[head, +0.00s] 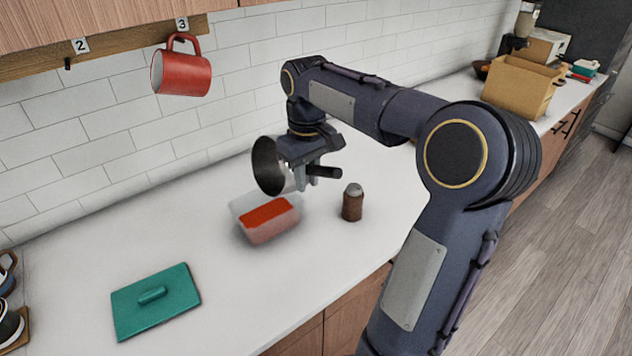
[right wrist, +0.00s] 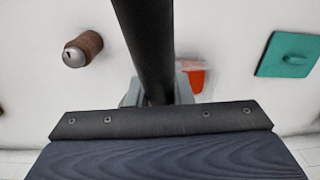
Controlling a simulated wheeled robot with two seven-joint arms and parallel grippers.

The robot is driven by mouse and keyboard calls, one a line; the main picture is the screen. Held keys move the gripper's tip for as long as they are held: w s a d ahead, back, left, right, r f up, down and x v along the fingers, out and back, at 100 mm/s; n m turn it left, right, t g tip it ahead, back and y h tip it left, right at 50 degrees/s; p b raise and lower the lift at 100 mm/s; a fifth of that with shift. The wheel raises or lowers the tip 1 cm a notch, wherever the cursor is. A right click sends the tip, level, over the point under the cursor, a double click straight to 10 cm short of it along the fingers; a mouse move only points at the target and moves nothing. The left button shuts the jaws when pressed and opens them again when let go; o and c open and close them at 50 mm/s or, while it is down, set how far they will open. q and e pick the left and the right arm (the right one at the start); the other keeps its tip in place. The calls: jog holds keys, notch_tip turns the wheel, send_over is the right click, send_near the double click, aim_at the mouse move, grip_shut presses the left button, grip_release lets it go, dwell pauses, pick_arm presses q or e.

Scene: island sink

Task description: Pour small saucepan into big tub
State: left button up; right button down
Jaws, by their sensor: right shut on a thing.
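The small saucepan (head: 269,166) is dark and tilted on its side, its open mouth facing left in the head view. My right gripper (head: 308,180) is shut on its dark handle (head: 325,172), which also shows in the right wrist view (right wrist: 146,45). The saucepan is held above the big tub (head: 272,229), a clear box on the counter with red contents (head: 265,213). Part of the tub shows in the right wrist view (right wrist: 195,77), partly behind the handle. I cannot tell whether anything is left in the saucepan. My left gripper is not in view.
A teal lid (head: 155,299) lies on the counter at the front left. A brown shaker (head: 352,203) stands right of the tub. A red mug (head: 181,73) hangs from a hook. A cardboard box (head: 520,88) stands at the far right. The counter between lid and tub is clear.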

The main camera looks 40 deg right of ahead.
jog(key=w+a+g+h, duration=0.1)
jog(key=a+h, duration=0.7)
jog(key=shift+r, duration=0.15)
jog(key=shift+s, duration=0.1)
dwell(1.7)
